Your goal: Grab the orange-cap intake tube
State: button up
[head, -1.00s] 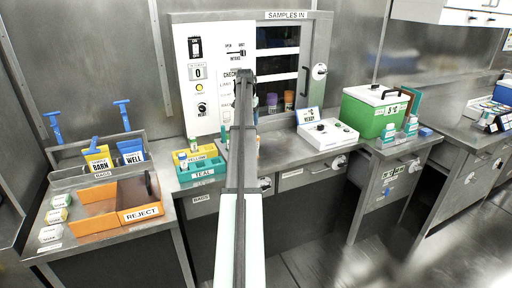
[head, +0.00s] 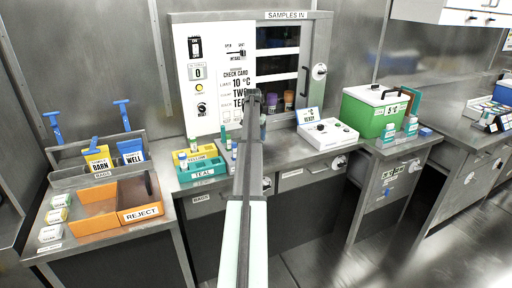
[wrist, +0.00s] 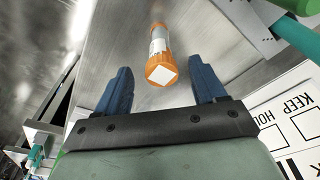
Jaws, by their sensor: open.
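In the wrist view an orange-cap tube (wrist: 159,56) with a pale label and a white square on its cap stands out against bare metal. It lies beyond and roughly between the fingertips of my gripper (wrist: 162,84). The two blue fingers are apart, with nothing held between them. In the head view an orange-topped tube (head: 289,98) and a purple-topped tube (head: 271,100) stand in the SAMPLES IN hatch (head: 303,58). I cannot tell whether that orange one is the tube in the wrist view. My arm hides most of my gripper in the head view.
A teal rack (head: 203,172) with tubes stands left of my arm. The white READY device (head: 329,134) and green cooler (head: 362,116) stand to the right. A printed KEEP card (wrist: 291,108) and a teal-and-grey object (wrist: 285,35) are right of the gripper.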

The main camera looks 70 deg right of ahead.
jog(key=f, duration=0.5)
jog(key=shift+d, duration=0.4)
jog(key=shift+r, duration=0.1)
jog(key=c, duration=1.1)
jog(key=shift+r, duration=0.1)
